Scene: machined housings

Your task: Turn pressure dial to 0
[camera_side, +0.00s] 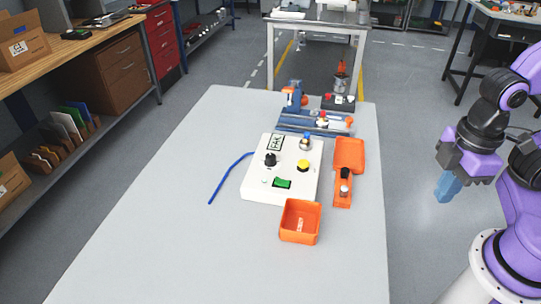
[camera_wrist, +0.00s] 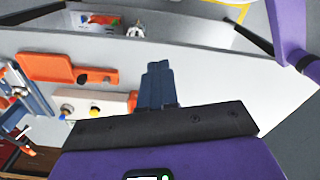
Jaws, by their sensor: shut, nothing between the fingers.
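A white control panel box (camera_side: 256,190) lies on the grey table. The box also shows edge-on in the wrist view (camera_wrist: 105,101). My gripper (camera_side: 446,187) is off to the right of the table, well apart from the box. In the wrist view its blue-grey fingers (camera_wrist: 157,84) are together and empty.
An orange open bin (camera_side: 300,236) stands in front of the box. An orange holder (camera_side: 346,160) with a black-topped part lies to its right. A blue fixture (camera_side: 315,122) is behind. A blue cable (camera_side: 228,177) runs left. The table's left and front are clear.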

